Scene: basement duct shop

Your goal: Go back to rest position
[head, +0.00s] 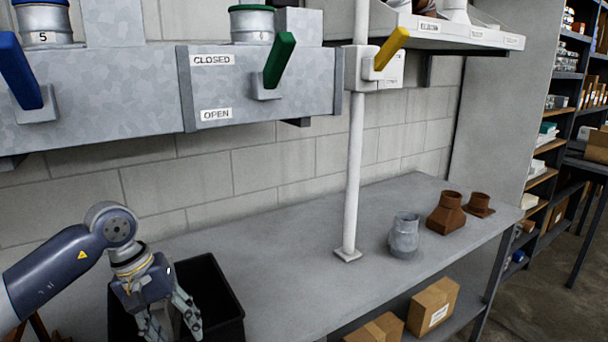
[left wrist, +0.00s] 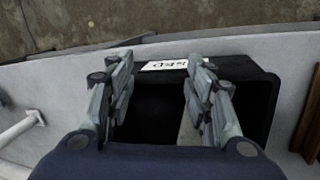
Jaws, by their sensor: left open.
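My left gripper (head: 172,326) is at the lower left of the head view, over the black bin (head: 226,302) on the grey bench. In the left wrist view the two fingers of this gripper (left wrist: 160,66) are apart, with nothing held between them. The bin (left wrist: 258,92) lies below them, with a white label on its far rim. A pale grey patch (left wrist: 187,130) shows inside the bin beside the right-hand finger; I cannot tell what it is. My right gripper is in neither view.
A white post (head: 353,180) with a yellow lever (head: 391,50) stands on the bench (head: 290,245). Grey ducting with blue (head: 20,72) and green (head: 279,60) levers hangs above. A grey fitting (head: 404,236) and two brown fittings (head: 446,213) stand right. The bench middle is clear.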

